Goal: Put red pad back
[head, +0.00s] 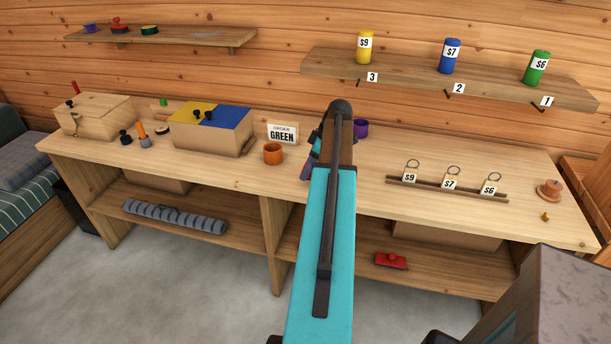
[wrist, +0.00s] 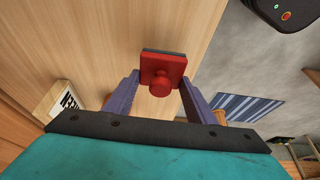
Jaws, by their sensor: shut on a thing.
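A square red pad (wrist: 163,75) with a round red knob and a dark underside sits between my fingertips in the wrist view. My gripper (wrist: 160,88) is shut on it, with a purple finger on each side. In the head view my gripper (head: 311,165) is mostly hidden behind my teal arm, above the workbench (head: 230,175), and the held pad cannot be made out. Another red block (head: 390,261) lies on the bench's lower right shelf. A small red item (head: 119,28) stands on the upper left wall shelf (head: 180,38), between a purple and a green one.
A sign reading GREEN (head: 282,134) and an orange cup (head: 272,153) stand left of my gripper. A purple cup (head: 361,128) is behind it. A blue-yellow lidded box (head: 212,130) is further left. A rail with price tags (head: 447,190) lies right. The bench front is mostly clear.

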